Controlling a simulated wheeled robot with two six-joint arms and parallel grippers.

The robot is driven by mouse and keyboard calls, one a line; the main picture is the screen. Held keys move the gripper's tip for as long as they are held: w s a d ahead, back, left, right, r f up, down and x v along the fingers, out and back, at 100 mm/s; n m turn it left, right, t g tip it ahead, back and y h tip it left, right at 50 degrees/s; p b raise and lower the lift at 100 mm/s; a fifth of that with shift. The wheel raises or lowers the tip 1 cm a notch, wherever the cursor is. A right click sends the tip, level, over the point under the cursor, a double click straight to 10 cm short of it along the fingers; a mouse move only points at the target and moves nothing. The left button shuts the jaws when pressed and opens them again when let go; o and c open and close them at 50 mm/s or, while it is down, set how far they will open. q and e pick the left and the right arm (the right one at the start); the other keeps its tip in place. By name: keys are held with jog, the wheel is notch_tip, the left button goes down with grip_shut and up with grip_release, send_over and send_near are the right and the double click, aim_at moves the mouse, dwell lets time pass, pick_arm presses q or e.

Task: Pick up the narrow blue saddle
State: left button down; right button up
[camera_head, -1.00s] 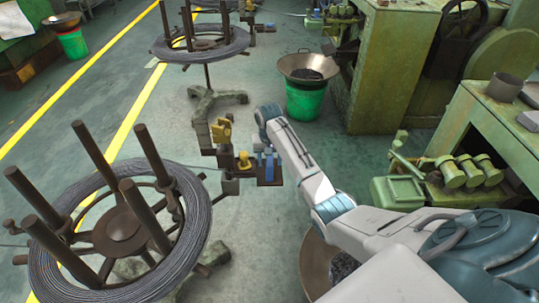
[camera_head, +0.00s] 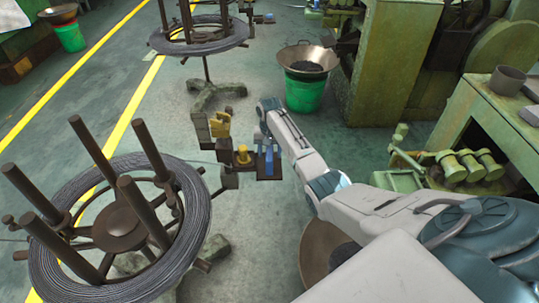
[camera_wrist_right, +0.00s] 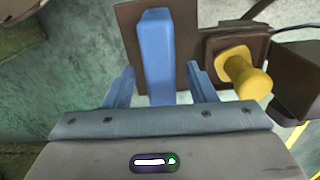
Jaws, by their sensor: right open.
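The narrow blue saddle (camera_head: 268,162) stands on a small brown plate in the middle of the head view. In the right wrist view the saddle (camera_wrist_right: 156,50) is a tall blue bar against the brown plate (camera_wrist_right: 187,22). My right gripper (camera_wrist_right: 160,72) is open, with one blue finger on each side of the bar in the picture. Gaps show between the bar and both fingers. The bar's near end is hidden by the gripper body. In the head view my right gripper (camera_head: 262,138) is small and partly hidden by its arm. My left gripper is not in view.
A yellow knob-like part (camera_wrist_right: 245,75) on a brown block is close right of the saddle in the wrist view. A wire reel with upright posts (camera_head: 120,225) stands left. A green bucket with a pan (camera_head: 305,90) stands behind; green machines (camera_head: 395,60) are at right.

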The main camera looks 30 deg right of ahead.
jog(key=shift+f, duration=0.85)
grip_shut()
jog(key=shift+w+r, duration=0.1)
